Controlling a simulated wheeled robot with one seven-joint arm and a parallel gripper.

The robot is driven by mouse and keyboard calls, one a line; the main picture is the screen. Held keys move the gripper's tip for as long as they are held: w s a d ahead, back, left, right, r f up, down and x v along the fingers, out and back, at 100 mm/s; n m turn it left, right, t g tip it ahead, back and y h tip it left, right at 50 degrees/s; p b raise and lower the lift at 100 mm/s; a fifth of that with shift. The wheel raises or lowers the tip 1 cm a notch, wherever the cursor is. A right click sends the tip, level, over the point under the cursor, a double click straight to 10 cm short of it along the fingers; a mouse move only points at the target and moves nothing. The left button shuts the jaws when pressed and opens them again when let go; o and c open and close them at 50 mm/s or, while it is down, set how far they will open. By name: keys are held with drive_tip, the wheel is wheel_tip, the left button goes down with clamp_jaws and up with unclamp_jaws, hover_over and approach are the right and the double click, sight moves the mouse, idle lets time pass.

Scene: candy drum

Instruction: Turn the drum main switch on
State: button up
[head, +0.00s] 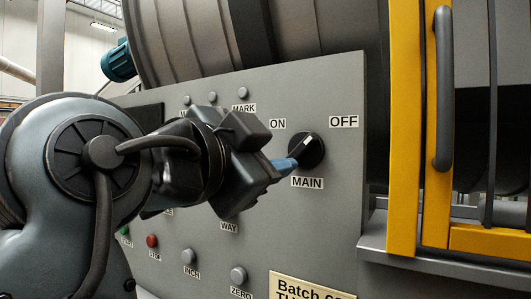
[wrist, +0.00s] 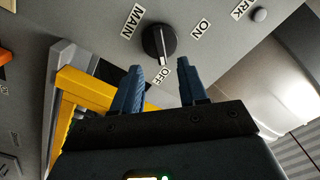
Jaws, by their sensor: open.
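The main switch is a round black knob (head: 310,153) on the grey panel, with the MAIN label (head: 307,182) below it. Its white pointer line aims up and right, toward the OFF label (head: 344,122) and away from the ON label (head: 278,124). In the wrist view the knob (wrist: 155,40) lies just beyond the gap between my fingertips, its pointer toward OFF. My gripper (head: 287,165) is open, its blue fingertips close to the knob's lower-left side. In the wrist view both fingers (wrist: 161,66) stand apart with nothing between them. I cannot tell whether they touch the knob.
Red (head: 152,241) and grey push buttons (head: 238,275) sit lower on the panel. A yellow guard frame (head: 404,130) with a dark handle (head: 443,90) stands right of the panel. The large drum (head: 190,45) is behind and above. The panel right of the knob is clear.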

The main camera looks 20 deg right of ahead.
sight(299, 151)
drive_tip(key=p+x, duration=0.1)
drive_tip(key=x, duration=0.6)
drive_tip(key=shift+w+d, duration=0.2)
clamp_jaws()
